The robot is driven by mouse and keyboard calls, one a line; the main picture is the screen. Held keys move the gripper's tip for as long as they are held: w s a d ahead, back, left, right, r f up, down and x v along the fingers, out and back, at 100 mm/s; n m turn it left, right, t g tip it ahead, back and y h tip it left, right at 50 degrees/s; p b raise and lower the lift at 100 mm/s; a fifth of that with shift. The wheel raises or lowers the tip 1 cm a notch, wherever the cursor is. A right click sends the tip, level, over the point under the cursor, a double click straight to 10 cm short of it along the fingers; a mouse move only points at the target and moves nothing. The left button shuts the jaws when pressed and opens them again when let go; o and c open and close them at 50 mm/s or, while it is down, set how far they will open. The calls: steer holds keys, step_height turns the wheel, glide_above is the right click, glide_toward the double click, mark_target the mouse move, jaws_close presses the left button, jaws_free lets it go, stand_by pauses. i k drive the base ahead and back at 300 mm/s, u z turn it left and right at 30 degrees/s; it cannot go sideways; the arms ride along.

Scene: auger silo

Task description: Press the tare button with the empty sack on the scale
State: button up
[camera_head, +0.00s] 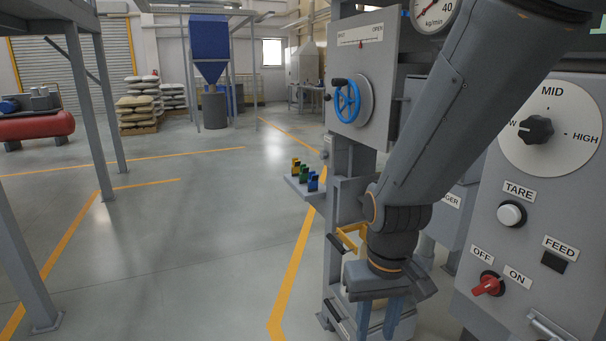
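The tare button (511,214) is a round white button under a TARE label on the grey control panel (465,306) at the right. My gripper (378,318) points down at the bottom middle, left of the panel and lower than the button. Its two bluish fingers stand apart, so it looks open, and it is clear of the button. A pale beige surface shows behind and between the fingers; I cannot tell whether it is the sack. The scale is not clearly seen, hidden behind my gripper and arm.
The panel also carries a MID/HIGH dial (536,130), a dark FEED button (553,262) and a red OFF/ON switch (488,285). A blue handwheel (347,101) and a yellow bracket (350,238) are near my arm. Small coloured blocks sit on a shelf (306,192).

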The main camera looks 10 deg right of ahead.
mark_target(509, 215)
steer(key=u, duration=0.8)
steer(key=k, duration=1.05)
steer(key=z, duration=1.3)
